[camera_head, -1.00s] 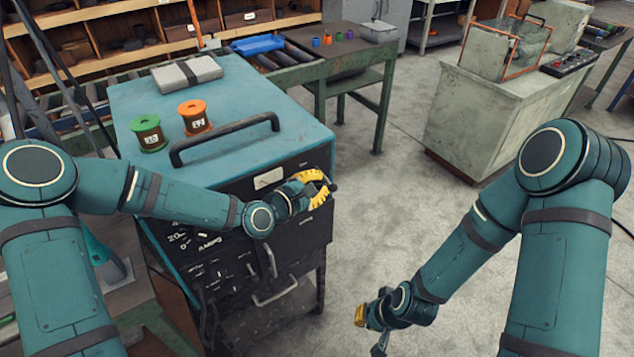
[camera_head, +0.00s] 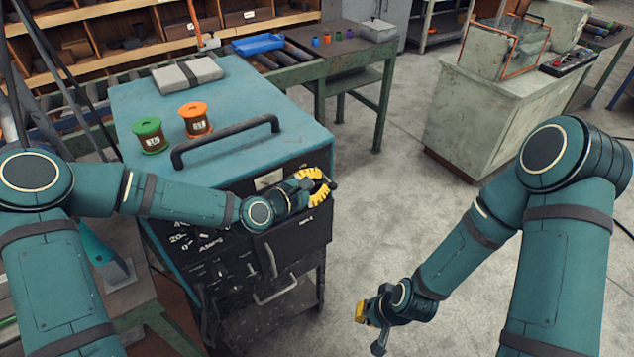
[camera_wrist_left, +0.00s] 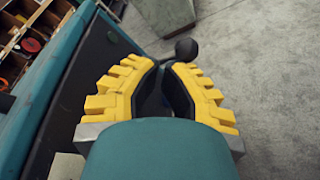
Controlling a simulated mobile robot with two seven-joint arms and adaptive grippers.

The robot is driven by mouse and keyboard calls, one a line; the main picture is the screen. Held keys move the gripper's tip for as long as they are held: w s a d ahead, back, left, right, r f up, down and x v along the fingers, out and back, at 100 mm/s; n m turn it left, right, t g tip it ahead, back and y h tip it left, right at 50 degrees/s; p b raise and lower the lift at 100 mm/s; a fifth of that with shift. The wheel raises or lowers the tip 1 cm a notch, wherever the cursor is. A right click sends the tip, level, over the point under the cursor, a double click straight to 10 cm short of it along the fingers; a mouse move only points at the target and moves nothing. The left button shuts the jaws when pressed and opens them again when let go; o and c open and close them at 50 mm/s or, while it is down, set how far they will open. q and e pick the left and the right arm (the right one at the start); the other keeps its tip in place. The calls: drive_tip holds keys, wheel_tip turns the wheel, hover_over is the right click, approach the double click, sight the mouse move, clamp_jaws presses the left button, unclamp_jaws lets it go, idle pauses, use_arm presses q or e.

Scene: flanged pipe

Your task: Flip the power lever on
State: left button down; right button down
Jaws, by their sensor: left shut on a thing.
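The power lever shows as a black ball knob (camera_wrist_left: 187,47) just beyond my left fingertips in the left wrist view. In the head view the knob (camera_head: 333,185) sticks out at the upper right of the dark front panel (camera_head: 230,250) of a teal machine. My left gripper (camera_head: 322,188) is at that panel corner, its yellow fingers closed around the lever behind the knob. The fingers and my wrist hide the lever's shaft and base. My right gripper (camera_head: 368,329) hangs low over the floor, away from the machine, with its fingers apart and empty.
The machine's teal top (camera_head: 240,155) carries a black bar handle (camera_head: 225,140), a green spool (camera_head: 149,134), an orange spool (camera_head: 195,119) and a grey strapped block (camera_head: 187,74). A grey cabinet (camera_head: 480,120) stands at the back right. The floor between is clear.

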use_arm(q)
drive_tip(key=shift+w+r+n+g+h+p, duration=0.15)
drive_tip(key=shift+r+n+g+p, duration=0.2)
drive_tip(key=shift+n+p, duration=0.35)
drive_tip(key=shift+s+r+n+g+h+p, duration=0.15)
drive_tip(key=shift+r+n+g+p, duration=0.2)
drive_tip(key=shift+n+p, duration=0.35)
idle(6.6)
